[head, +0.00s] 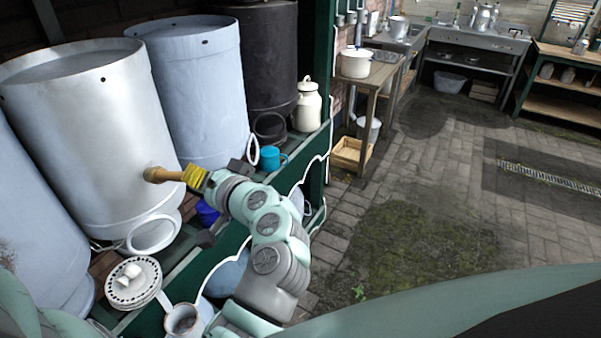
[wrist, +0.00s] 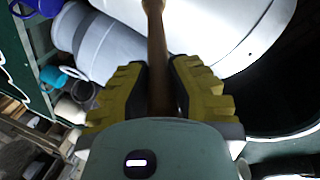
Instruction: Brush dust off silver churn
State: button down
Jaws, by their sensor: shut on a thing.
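The silver churn (head: 85,125) is a large pale metal drum standing on the green shelf, left of centre in the head view. It fills the upper right of the wrist view (wrist: 235,30). My gripper (head: 190,177) has yellow ridged fingers and is shut on the wooden handle of a brush (head: 160,174). In the wrist view the brown handle (wrist: 157,60) runs up between the fingers (wrist: 158,80). The brush's tan end is in front of the churn's lower right side. I cannot tell whether it touches. No dust is clearly visible on the churn.
A blue-grey churn (head: 195,85) and a dark churn (head: 265,50) stand to the right. A cream milk can (head: 307,107), teal mug (head: 270,158), stacked plates (head: 135,284) and white-rimmed pot (head: 155,234) crowd the shelf. The paved floor (head: 440,190) is mostly open.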

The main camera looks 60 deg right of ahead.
jog(key=shift+w, duration=0.45)
jog(key=d+b, duration=0.2)
jog(key=d, duration=0.2)
jog(key=shift+b, duration=0.3)
jog(key=shift+s+a+p, duration=0.1)
jog(key=shift+a+p, duration=0.35)
jog(key=shift+a, duration=1.55)
